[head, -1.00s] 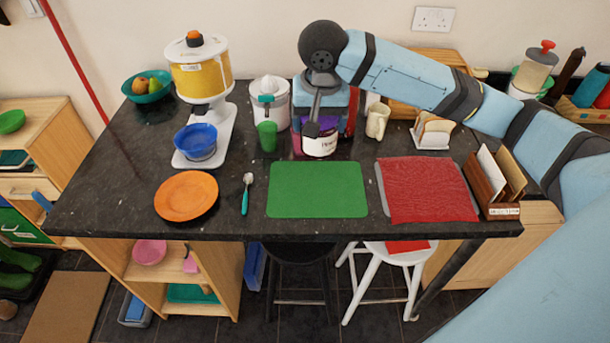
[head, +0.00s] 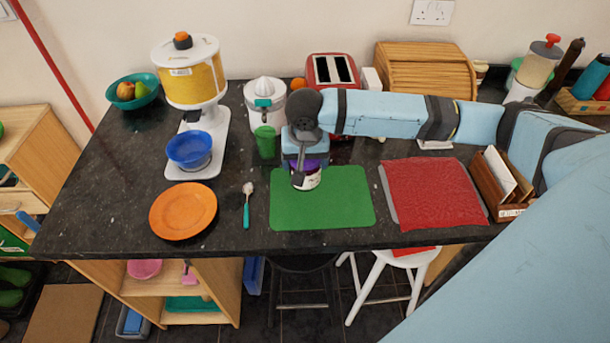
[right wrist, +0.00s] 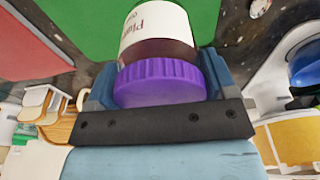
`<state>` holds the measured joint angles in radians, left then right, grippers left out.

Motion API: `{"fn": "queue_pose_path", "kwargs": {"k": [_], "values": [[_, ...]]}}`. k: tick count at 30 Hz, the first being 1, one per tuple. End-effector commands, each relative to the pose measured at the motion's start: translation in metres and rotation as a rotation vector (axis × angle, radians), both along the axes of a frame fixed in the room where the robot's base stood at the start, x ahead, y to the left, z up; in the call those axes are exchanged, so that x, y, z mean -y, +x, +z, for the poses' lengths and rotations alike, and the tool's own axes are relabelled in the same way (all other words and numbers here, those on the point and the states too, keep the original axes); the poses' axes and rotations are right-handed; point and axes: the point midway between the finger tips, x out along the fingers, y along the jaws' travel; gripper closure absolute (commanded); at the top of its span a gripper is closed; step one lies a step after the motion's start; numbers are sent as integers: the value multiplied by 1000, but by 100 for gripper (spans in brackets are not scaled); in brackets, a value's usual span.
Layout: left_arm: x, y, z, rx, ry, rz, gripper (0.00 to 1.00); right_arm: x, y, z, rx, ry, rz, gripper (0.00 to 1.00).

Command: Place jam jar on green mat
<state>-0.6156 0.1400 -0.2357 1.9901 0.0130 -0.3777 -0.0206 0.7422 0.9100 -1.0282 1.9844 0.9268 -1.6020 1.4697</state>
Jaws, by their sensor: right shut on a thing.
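The jam jar (head: 309,181) has a purple lid, a white label and dark contents. My right gripper (head: 303,167) is shut on it from above, at the back left part of the green mat (head: 335,212). In the right wrist view the jar (right wrist: 157,45) sits between the gripper's fingers (right wrist: 158,88), its purple lid close to the palm. The green mat (right wrist: 90,25) shows beyond it. I cannot tell whether the jar's base touches the mat. My left gripper is not in view.
An orange plate (head: 183,211) and a spoon (head: 247,206) lie left of the mat, and a red cloth (head: 433,192) lies right. A green cup (head: 265,142) and a juicer (head: 265,100) stand behind. The mat's front and right are clear.

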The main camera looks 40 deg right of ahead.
Motion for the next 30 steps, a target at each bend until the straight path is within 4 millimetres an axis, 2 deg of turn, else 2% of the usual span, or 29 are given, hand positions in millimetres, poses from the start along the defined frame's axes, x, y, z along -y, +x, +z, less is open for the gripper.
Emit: {"fn": "queue_pose_path", "kwargs": {"k": [8, 15, 26, 27, 29, 30], "values": [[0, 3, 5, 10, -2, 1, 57, 0, 0, -22, 1, 0, 0, 57], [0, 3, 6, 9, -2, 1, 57, -1, 0, -56, 1, 1, 0, 57], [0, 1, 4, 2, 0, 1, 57, 0, 0, -60, 1, 0, 0, 57], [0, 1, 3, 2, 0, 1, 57, 0, 0, -61, 1, 0, 0, 18], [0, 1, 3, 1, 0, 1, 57, 0, 0, -61, 1, 0, 0, 4], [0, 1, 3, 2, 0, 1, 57, 0, 0, -61, 1, 0, 0, 0]]}}
